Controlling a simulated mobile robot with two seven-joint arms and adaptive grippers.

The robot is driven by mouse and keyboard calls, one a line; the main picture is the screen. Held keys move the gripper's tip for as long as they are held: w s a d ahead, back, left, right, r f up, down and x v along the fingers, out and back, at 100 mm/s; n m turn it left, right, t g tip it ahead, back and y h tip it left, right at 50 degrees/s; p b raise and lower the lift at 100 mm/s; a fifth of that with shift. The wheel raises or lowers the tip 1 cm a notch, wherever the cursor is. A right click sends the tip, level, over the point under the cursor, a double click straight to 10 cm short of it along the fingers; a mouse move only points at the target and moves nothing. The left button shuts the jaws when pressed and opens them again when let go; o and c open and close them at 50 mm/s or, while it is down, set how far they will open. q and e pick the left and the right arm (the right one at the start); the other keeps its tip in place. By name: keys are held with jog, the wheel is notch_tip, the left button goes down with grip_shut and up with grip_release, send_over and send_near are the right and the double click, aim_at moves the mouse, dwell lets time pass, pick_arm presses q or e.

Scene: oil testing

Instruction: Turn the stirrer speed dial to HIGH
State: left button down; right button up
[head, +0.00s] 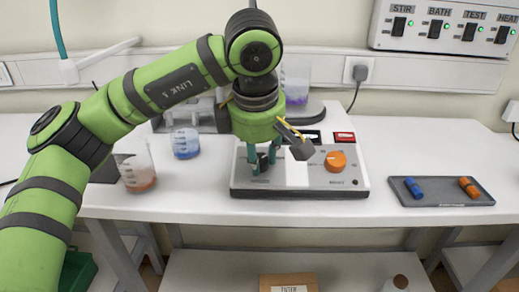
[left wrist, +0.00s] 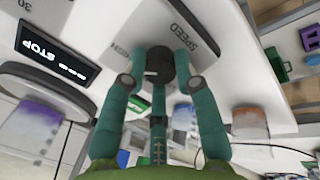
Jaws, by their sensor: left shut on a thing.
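The stirrer unit (head: 300,176) is a pale box with a dark lower edge, standing on the white bench. Its black speed dial (left wrist: 160,66) shows in the left wrist view beside the printed word SPEED, with a short white mark on it. My left gripper (head: 263,164) reaches down from above onto the left part of the panel. Its teal fingers (left wrist: 160,75) are shut on the dial, one on each side. In the head view the fingers mostly hide the dial. My right gripper is not in view.
An orange knob (head: 336,161) and a red switch (head: 344,137) sit on the panel right of my gripper. A grey tray (head: 442,199) with blue and orange pieces lies further right. Beakers of orange (head: 138,170) and blue (head: 186,144) liquid stand left.

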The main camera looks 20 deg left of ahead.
pick_arm(q)
jog(key=shift+m, duration=0.8)
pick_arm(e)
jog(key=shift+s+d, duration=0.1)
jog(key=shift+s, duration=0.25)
pick_arm(q)
jog(key=shift+f, duration=0.1)
jog(key=c, duration=0.9)
grip_release()
jog(key=shift+c, duration=0.2)
jog(key=v, duration=1.2)
jog(key=shift+d, duration=0.1)
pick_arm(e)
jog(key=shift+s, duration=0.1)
